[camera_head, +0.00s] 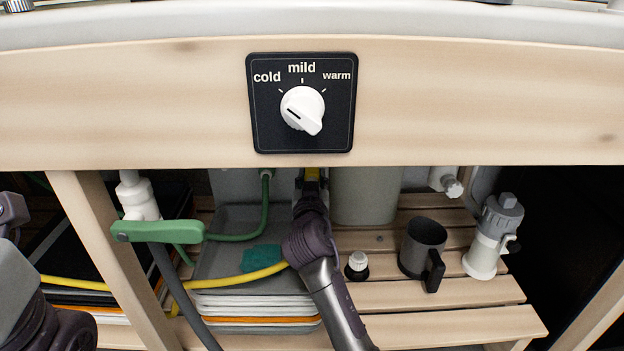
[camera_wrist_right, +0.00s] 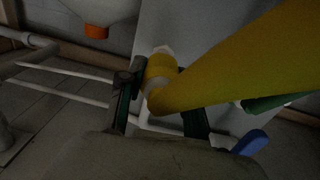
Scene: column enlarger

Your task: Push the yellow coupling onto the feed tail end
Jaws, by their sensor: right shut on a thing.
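My right gripper (camera_head: 311,186) reaches under the wooden rail, in the middle of the head view. In the right wrist view it (camera_wrist_right: 158,98) is shut on the yellow coupling (camera_wrist_right: 161,68) at the end of a thick yellow hose (camera_wrist_right: 230,62). A bit of yellow (camera_head: 312,173) shows at the gripper in the head view. A small white end (camera_wrist_right: 163,49) shows just beyond the coupling, perhaps the feed tail; I cannot tell whether they are joined. My left arm (camera_head: 40,310) is at the left edge; its gripper's jaws cannot be made out.
A panel with a white knob (camera_head: 302,109) sits above on the wooden rail. A green-handled valve (camera_head: 158,231) is at left, with stacked trays (camera_head: 255,305) below. A dark mug (camera_head: 423,247), a grey-topped white bottle (camera_head: 492,237) and a small white-topped item (camera_head: 357,264) stand right on the slats.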

